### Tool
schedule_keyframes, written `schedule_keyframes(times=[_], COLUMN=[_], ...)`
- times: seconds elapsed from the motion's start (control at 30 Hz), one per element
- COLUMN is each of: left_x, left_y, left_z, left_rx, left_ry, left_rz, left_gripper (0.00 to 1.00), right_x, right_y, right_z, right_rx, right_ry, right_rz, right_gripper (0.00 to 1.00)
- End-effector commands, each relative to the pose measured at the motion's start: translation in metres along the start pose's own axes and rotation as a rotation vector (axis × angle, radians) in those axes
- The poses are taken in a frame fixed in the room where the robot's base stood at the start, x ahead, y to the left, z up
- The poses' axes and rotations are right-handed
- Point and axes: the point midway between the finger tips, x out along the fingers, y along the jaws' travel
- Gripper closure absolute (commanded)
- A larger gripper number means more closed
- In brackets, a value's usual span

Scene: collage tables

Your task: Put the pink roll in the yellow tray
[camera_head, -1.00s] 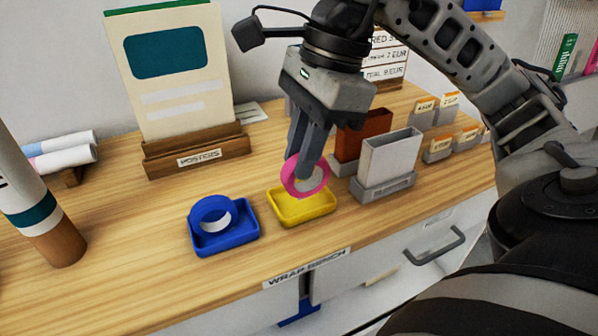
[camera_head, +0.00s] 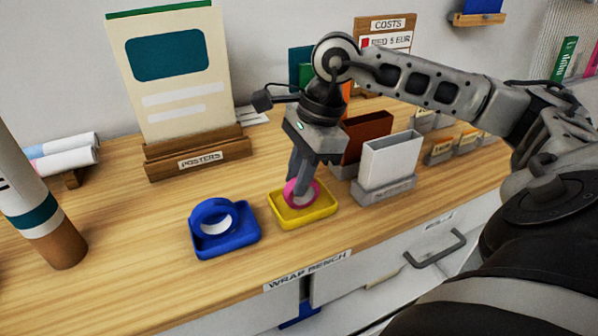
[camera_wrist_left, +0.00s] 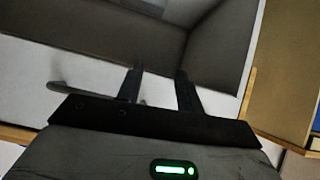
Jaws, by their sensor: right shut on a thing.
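The pink roll (camera_head: 312,188) is low in the yellow tray (camera_head: 309,217) on the wooden bench, leaning or upright between my right fingers. Whether it touches the tray floor I cannot tell. My right gripper (camera_head: 298,190) comes down from above and is shut on the pink roll, hiding part of it. My left gripper (camera_wrist_left: 158,88) shows only in the left wrist view, its two fingers apart with nothing between them.
A blue tray (camera_head: 228,245) with a blue roll (camera_head: 211,207) stands just left of the yellow tray. A grey holder with a white block (camera_head: 391,158) stands close on the right. A poster stand (camera_head: 196,159) is behind.

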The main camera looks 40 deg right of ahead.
Motion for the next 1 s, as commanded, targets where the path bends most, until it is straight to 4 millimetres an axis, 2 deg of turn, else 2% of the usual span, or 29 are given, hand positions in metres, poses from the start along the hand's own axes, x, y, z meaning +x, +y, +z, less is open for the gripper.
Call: schedule_keyframes(times=[0.27, 0.3, 0.33, 0.37, 0.6, 0.77, 0.87, 1.0], left_x=[0.004, 0.003, 0.002, 0.002, 0.002, -0.001, -0.001, -0.001], left_y=[0.0, 0.0, 0.0, 0.0, 0.0, 0.0, 0.0, 0.0], left_z=[0.006, 0.004, 0.004, 0.003, 0.001, -0.002, -0.002, -0.002], left_rx=[-0.006, -0.007, -0.007, -0.007, -0.006, 0.001, 0.001, 0.002], left_ry=[-0.001, -0.001, 0.0, 0.0, 0.005, 0.005, 0.004, 0.0], left_rz=[0.002, 0.003, 0.003, 0.003, 0.003, -0.001, -0.001, -0.001], left_gripper=[0.64, 0.64, 0.64, 0.64, 0.64, 0.64, 0.64, 0.64], right_x=[0.005, 0.003, 0.003, 0.003, 0.003, -0.006, -0.023, -0.055], right_y=[0.0, 0.0, 0.0, 0.0, 0.0, 0.0, -0.001, -0.001], right_z=[-0.001, -0.001, -0.001, -0.001, -0.001, 0.001, 0.0, 0.001], right_rx=[0.0, 0.001, 0.001, 0.001, 0.001, 0.001, 0.002, 0.001], right_ry=[0.0, 0.0, 0.0, 0.0, 0.0, 0.0, 0.0, -0.002], right_rz=[0.0, 0.0, 0.0, 0.0, 0.001, -0.001, -0.004, -0.006], right_gripper=[1.0, 0.71, 0.63, 0.6, 0.6, 0.6, 0.6, 0.6])
